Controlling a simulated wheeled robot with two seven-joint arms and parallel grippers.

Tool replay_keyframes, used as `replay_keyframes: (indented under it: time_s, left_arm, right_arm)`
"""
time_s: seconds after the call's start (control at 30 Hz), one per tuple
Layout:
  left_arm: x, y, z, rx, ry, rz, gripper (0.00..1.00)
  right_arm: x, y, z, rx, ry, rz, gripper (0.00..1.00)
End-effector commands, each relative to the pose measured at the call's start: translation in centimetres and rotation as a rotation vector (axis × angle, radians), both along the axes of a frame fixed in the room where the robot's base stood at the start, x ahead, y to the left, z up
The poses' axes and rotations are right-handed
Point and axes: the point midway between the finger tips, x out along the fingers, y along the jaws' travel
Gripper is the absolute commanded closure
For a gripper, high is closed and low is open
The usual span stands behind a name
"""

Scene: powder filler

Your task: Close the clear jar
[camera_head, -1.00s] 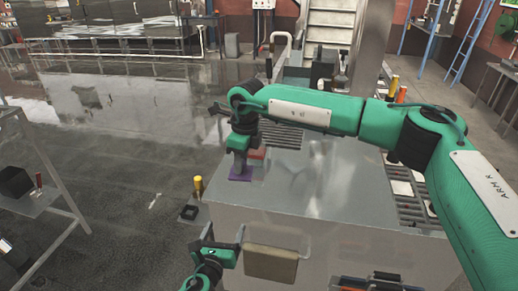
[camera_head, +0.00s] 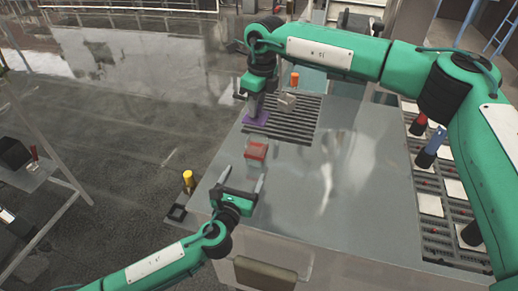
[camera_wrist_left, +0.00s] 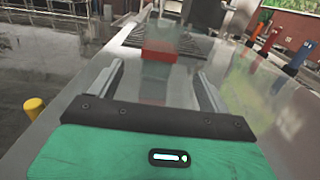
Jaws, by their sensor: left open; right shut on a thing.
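A small block-like container (camera_head: 256,151) with red on it stands on the metal table top. It also shows in the left wrist view (camera_wrist_left: 160,52), with a greyish, see-through lower part; I take it for the clear jar but cannot be sure. My left gripper (camera_head: 241,178) is open, its two fingers pointing at the container from the near side, with nothing between them. My right gripper (camera_head: 257,107) points down beyond the container and is shut on a flat purple piece (camera_head: 256,119), held by the dark slatted grate. Whether the piece touches the surface is unclear.
A pale block (camera_head: 287,102) sits by the slatted grate (camera_head: 303,126), with an orange-topped item (camera_head: 295,79) behind it. A yellow cylinder (camera_head: 188,180) stands off the table's left edge. Racks (camera_head: 440,195) line the right. The middle of the table top (camera_head: 340,185) is clear.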

Motion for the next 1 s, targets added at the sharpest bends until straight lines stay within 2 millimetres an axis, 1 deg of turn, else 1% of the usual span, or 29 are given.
replay_keyframes:
  time_s: [0.23,0.37,0.47,0.57,0.8,1.0]
  left_arm:
    - [0.0,0.0,0.0,0.0,0.0,0.0,0.2]
    - [0.6,-0.2,0.0,-0.001,-0.001,0.0,0.2]
    - [1.7,-0.6,0.1,-0.001,-0.002,0.0,0.2]
    - [3.4,-1.1,0.2,-0.001,-0.003,0.001,0.2]
    - [7.9,-2.6,0.1,0.0,-0.001,0.001,0.2]
    - [10.4,-3.4,0.0,0.001,-0.001,0.001,0.2]
  right_arm:
    - [0.0,0.0,0.0,0.0,0.0,0.0,0.94]
    - [0.0,0.0,0.0,0.0,0.0,0.0,0.94]
    - [0.0,0.0,0.0,0.0,0.0,0.0,0.94]
    - [0.0,0.0,0.0,0.0,0.0,0.0,0.94]
    - [0.0,0.0,0.0,0.0,0.0,0.0,0.94]
    - [0.0,0.0,0.0,0.0,0.0,0.0,0.94]
